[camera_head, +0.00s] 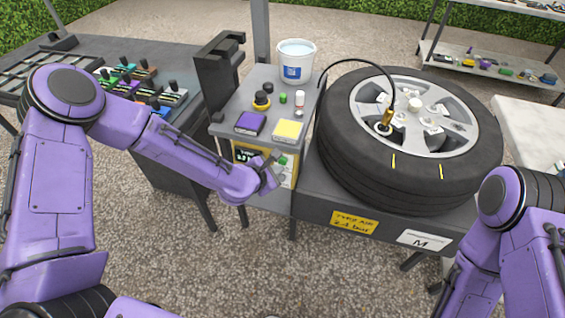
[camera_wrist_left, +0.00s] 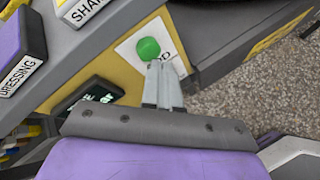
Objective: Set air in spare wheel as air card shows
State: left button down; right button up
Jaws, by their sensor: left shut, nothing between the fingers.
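The spare wheel (camera_head: 340,150) lies flat on a grey stand, with a black hose running to a brass fitting (camera_head: 387,117) on its rim. The yellow air card (camera_head: 354,222) on the stand's front appears to read "TYRE AIR 2.4 bar". Left of the wheel, a yellow panel holds a dark display (camera_head: 246,156), also in the left wrist view (camera_wrist_left: 88,97); its number is unreadable. My left gripper (camera_head: 274,172) is shut and empty at this panel. Its fingertips (camera_wrist_left: 161,68) lie just below the green button (camera_wrist_left: 148,48) in the wrist view; contact is unclear. My right gripper is out of view.
A white bucket (camera_head: 296,62), a purple block (camera_head: 249,123) and a yellow block (camera_head: 289,131) stand on the cabinet top. A white card marked M (camera_head: 424,240) is on the stand's front. A dark bench (camera_head: 60,62) with tools is at left.

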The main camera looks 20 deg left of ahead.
pick_arm(q)
jog(key=shift+w+f, duration=0.1)
jog(key=shift+w, duration=0.3)
dwell(0.8)
jog(key=shift+s, duration=0.4)
jog(key=shift+w, duration=0.35)
dwell(1.3)
jog(key=shift+s+r, duration=0.2)
jog(key=shift+s, duration=0.55)
jog(key=s, duration=0.2)
jog(key=s+r, duration=0.1)
jog(key=s, duration=0.2)
jog(key=shift+a+p, duration=0.1)
jog(key=shift+p, duration=0.3)
